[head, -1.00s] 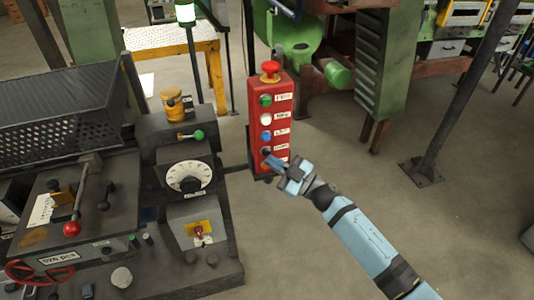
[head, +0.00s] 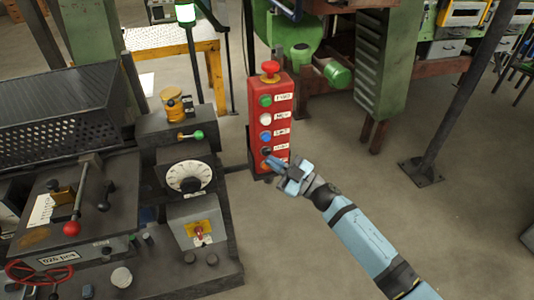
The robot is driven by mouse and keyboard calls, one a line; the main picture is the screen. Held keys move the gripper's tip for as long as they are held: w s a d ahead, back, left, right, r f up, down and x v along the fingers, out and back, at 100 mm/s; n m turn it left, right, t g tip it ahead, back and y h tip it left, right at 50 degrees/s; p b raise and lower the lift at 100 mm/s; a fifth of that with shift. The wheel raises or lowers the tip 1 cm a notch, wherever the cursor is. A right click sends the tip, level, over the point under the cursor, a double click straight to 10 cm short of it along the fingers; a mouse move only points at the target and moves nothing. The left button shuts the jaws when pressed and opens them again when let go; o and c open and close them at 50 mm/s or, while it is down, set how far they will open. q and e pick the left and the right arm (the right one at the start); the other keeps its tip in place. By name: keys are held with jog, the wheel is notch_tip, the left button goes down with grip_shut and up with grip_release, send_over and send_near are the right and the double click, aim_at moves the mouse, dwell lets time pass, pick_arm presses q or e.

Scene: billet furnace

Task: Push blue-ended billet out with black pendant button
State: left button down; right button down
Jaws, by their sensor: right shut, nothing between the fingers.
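The red pendant box (head: 284,105) stands upright right of centre. A red mushroom button (head: 270,68) tops it. Below are a green button (head: 265,101), a white button (head: 265,119), a blue button (head: 265,136) and the black button (head: 266,151), lowest on its face, each with a white label. My right gripper (head: 272,162) is shut and empty, its fingertips at the pendant's lower front, just below the black button. I cannot tell whether they touch the pendant. It hides part of the lowest label. I cannot make out a blue-ended billet. My left gripper is not in view.
A grey machine console (head: 130,230) with a white dial (head: 189,177), a red-knobbed lever (head: 72,228) and a perforated guard (head: 60,125) fills the left. A dark post (head: 455,105) stands at right. A yellow-framed table (head: 180,45) is behind. Floor at right is open.

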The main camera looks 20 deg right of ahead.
jog(key=shift+w, duration=0.1)
jog(key=shift+w, duration=0.3)
jog(key=shift+w, duration=0.5)
dwell(0.8)
jog(key=shift+s, duration=0.1)
jog(key=shift+s+p, duration=0.5)
jog(key=shift+s, duration=0.4)
jog(key=s+p, duration=0.1)
jog(key=s, duration=0.4)
jog(key=shift+d+p, duration=0.1)
jog(key=shift+p, duration=0.3)
